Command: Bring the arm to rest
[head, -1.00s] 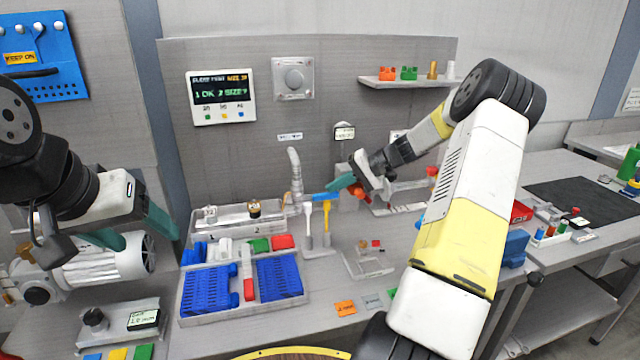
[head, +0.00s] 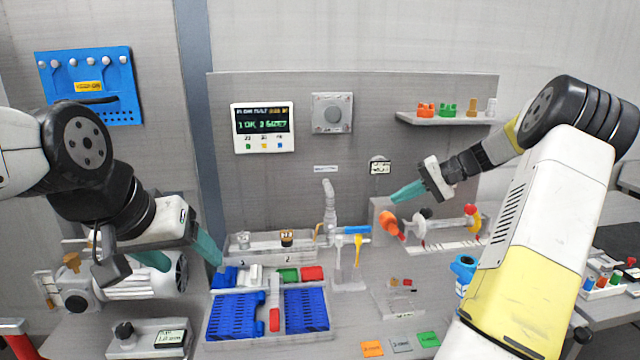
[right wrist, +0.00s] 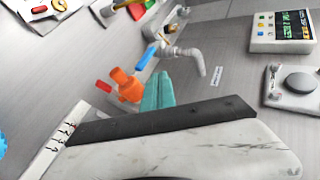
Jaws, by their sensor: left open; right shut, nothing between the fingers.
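My right gripper (head: 408,192) is shut and empty, raised above the bench near the back panel. Its teal fingers lie together, above and left of an orange fitting (head: 393,225), and they look apart from it. In the right wrist view the teal fingers (right wrist: 157,92) show beside the orange fitting (right wrist: 126,86). My left gripper (head: 185,258) is at the left, its teal fingers spread apart with nothing between them. It is in front of a white motor-like machine and beside the left end of the tray.
A tray (head: 268,338) with blue racks stands on the bench at centre left. A shelf (head: 440,119) holds small coloured parts on the back panel. A display (head: 263,128) hangs there too. Bench space at front centre is fairly clear.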

